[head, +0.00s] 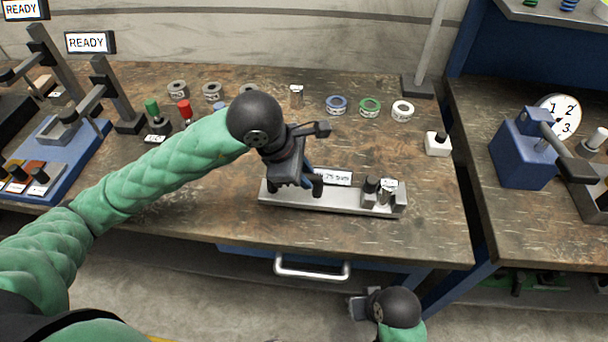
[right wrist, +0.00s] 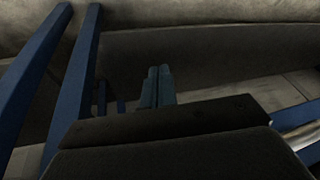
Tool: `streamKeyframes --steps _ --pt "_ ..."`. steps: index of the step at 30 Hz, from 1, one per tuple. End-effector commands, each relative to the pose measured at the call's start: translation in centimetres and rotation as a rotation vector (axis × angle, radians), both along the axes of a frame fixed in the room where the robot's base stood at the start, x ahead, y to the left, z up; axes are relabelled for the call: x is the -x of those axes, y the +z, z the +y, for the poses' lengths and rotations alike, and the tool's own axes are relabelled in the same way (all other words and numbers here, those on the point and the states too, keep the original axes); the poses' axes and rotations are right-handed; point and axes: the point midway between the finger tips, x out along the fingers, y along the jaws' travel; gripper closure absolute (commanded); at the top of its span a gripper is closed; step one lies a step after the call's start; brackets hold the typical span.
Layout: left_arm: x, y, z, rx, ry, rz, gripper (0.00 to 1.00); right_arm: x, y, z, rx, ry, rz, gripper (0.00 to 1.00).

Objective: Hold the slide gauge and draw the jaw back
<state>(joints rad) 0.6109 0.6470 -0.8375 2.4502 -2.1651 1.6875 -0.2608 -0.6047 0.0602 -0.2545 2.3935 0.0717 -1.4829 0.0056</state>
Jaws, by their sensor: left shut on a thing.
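The slide gauge (head: 335,199) is a long grey metal bar lying near the front edge of the bench. Its jaw, a small block with a black knob (head: 370,186), sits toward the right end. A short metal cylinder (head: 385,194) stands just right of the knob, beside the end block (head: 399,198). My left gripper (head: 303,190) points down and is shut on the left part of the gauge; its exact contact is partly hidden by the hand. My right gripper (head: 358,304) is below the bench front, away from the gauge. In the right wrist view its fingers (right wrist: 157,88) are together and empty.
Blue, green and white rings (head: 370,106) lie behind the gauge. A white block with a black knob (head: 437,144) stands to the right. A drawer handle (head: 312,268) juts out below the bench edge. A blue dial device (head: 525,152) stands on the right-hand bench.

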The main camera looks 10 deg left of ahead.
Motion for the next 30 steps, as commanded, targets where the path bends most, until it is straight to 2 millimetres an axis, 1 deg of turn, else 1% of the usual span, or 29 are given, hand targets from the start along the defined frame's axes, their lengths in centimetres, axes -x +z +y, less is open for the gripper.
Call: streamKeyframes --steps 1,10,30 --pt "-0.29 0.22 -0.09 0.004 0.001 -0.01 1.0 -0.01 -0.25 0.0 0.0 0.0 0.0 1.0" --pt "-0.32 0.22 -0.09 0.005 0.001 -0.011 1.0 -0.02 -0.32 -0.01 0.0 0.0 0.0 1.0" --pt "-0.18 -0.63 -0.21 0.007 -0.001 -0.006 1.0 -0.03 -1.09 0.01 0.001 0.0 0.0 1.0"
